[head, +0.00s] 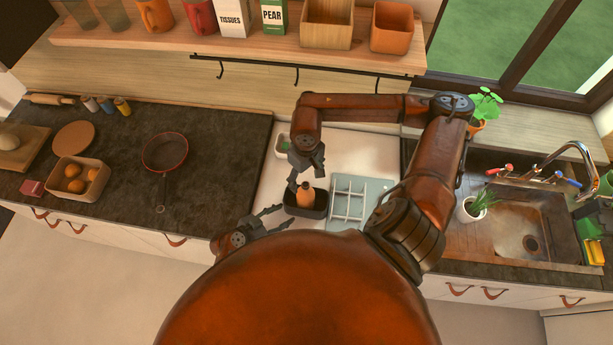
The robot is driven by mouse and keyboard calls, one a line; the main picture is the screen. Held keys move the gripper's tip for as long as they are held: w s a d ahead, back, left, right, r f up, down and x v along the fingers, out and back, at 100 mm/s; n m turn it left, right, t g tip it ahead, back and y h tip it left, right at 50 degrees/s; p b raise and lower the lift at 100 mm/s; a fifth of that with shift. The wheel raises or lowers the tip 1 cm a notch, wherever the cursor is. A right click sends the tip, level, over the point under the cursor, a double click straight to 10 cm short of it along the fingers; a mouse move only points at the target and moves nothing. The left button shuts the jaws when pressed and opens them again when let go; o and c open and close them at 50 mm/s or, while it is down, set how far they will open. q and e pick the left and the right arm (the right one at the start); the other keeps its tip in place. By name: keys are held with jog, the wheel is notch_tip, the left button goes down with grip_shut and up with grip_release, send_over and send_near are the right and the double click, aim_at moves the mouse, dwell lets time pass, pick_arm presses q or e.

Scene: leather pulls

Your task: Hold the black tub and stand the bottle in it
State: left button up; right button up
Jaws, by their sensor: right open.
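The black tub (290,207) sits on the white counter section in the middle of the head view. The orange bottle (305,195) stands upright inside the tub, its lower part hidden by the tub's wall. My right gripper (306,180) is open just above the bottle, pointing down. Whether a fingertip touches the bottle's top is too small to tell.
A pale divided tray (350,203) stands right of the tub. A frying pan (165,153) lies on the dark counter to the left. The sink (525,230) and a potted plant (470,209) are to the right. A shelf runs above.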

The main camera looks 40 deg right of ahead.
pick_arm(q)
jog(key=shift+w+a, duration=0.1)
jog(key=shift+a, duration=0.05)
jog(key=shift+a+r, duration=0.1)
jog(key=shift+a, duration=0.1)
jog(key=v, duration=1.1)
jog(key=shift+a+r, duration=0.15)
jog(key=shift+r, duration=0.05)
